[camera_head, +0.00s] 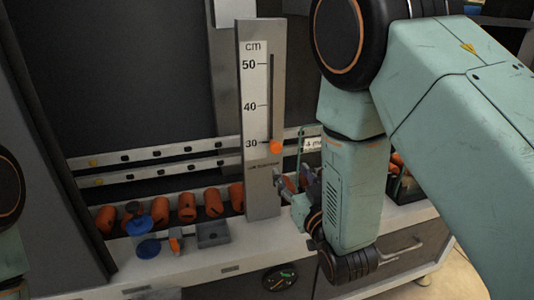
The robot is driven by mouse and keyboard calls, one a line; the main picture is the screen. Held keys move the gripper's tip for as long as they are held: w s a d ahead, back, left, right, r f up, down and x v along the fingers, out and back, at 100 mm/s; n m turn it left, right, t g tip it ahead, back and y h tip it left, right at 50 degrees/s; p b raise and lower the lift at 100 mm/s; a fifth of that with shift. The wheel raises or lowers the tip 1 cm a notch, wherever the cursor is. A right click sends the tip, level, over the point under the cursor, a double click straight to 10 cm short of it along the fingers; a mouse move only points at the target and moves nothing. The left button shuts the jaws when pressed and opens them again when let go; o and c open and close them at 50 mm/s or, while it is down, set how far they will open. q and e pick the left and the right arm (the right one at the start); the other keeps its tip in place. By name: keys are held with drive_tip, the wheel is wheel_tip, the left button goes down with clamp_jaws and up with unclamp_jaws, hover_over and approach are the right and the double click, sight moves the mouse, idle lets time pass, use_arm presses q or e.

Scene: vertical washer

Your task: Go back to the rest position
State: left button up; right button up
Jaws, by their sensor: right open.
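An upright grey gauge (262,190) with a cm scale marked 30, 40 and 50 stands on the bench. Its orange knob (277,147) sits at the low end of the slot, near the 30 mark. My right gripper (283,182) is open just right of the gauge's lower part, below the knob. It looks empty, though my right forearm hides part of it. I cannot tell if it touches the gauge. Part of my left arm shows at the left edge; its gripper is out of view.
Several orange cylinders (187,207) line the back of the white bench (205,262). A blue round piece (148,248) and a grey block (212,234) lie in front. Drawers are below.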

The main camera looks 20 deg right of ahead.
drive_tip(key=s+d+f+g, duration=0.1)
drive_tip(key=s+f+g, duration=0.4)
drive_tip(key=f, duration=0.4)
drive_tip(key=s+d+f+g, duration=0.1)
drive_tip(key=s+f+g, duration=0.4)
drive_tip(key=f, duration=0.4)
drive_tip(key=s+f+g, duration=0.4)
drive_tip(key=s+f, duration=0.1)
drive_tip(key=s, duration=0.8)
drive_tip(key=s+d+f+g, duration=0.1)
drive_tip(key=s+f+g, duration=0.3)
drive_tip(key=s, duration=0.9)
wheel_tip(320, 180, down, 3)
drive_tip(key=shift+r+m+h, duration=0.2)
drive_tip(key=shift+m+h, duration=0.1)
drive_tip(key=shift+m, duration=0.1)
drive_tip(key=shift+d, duration=0.15)
drive_tip(key=shift+c, duration=0.4)
drive_tip(key=shift+c, duration=1.1)
